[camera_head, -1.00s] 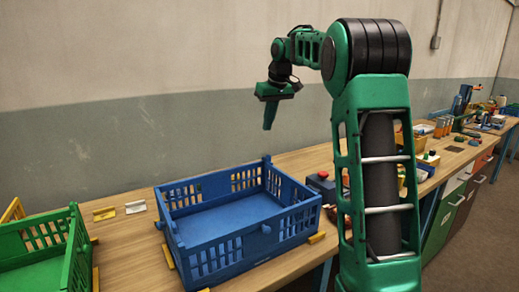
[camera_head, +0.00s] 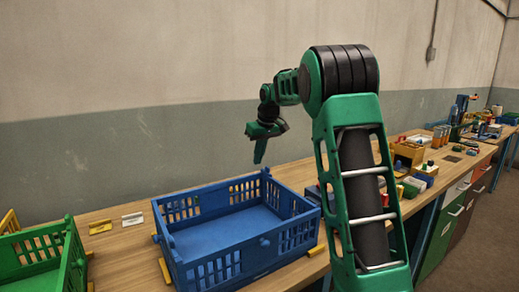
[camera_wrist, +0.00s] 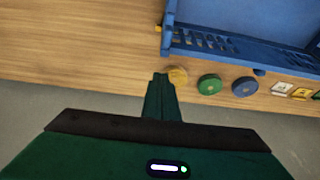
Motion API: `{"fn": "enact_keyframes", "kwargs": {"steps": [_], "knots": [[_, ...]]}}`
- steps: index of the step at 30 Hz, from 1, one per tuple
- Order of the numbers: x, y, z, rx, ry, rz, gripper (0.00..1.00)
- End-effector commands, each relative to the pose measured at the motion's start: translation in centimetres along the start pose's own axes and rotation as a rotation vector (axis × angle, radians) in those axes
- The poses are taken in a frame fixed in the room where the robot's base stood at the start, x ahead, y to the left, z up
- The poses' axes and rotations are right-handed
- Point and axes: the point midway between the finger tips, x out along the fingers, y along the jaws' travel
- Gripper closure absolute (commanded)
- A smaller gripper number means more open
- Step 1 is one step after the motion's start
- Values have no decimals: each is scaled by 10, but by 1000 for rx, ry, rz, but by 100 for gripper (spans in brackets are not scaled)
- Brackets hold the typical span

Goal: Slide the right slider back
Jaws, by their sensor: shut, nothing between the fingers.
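No slider can be made out for sure in either view. My gripper (camera_head: 259,156) is shut and empty, pointing down in the air above the far side of the blue crate in the head view. I cannot tell the gap between fingers and yellow knob.
A blue crate (camera_head: 167,243) stands empty on the wooden bench (camera_head: 128,252). A green crate (camera_head: 72,258) is at the left. Small yellow (camera_head: 100,227) and white (camera_head: 132,219) holders lie between them. My arm hides part of the bench, which carries various items farther right.

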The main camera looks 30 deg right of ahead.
Motion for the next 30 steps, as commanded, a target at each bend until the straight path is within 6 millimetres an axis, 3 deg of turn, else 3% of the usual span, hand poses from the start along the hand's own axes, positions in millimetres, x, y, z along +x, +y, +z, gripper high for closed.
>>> {"fn": "enact_keyframes", "kwargs": {"steps": [7, 23, 30], "knots": [[-13, 0, 30, 0, 1, 0, 100], [-16, 1, 38, 0, 1, 0, 100], [-23, 1, 57, 1, 1, 1, 100]]}}
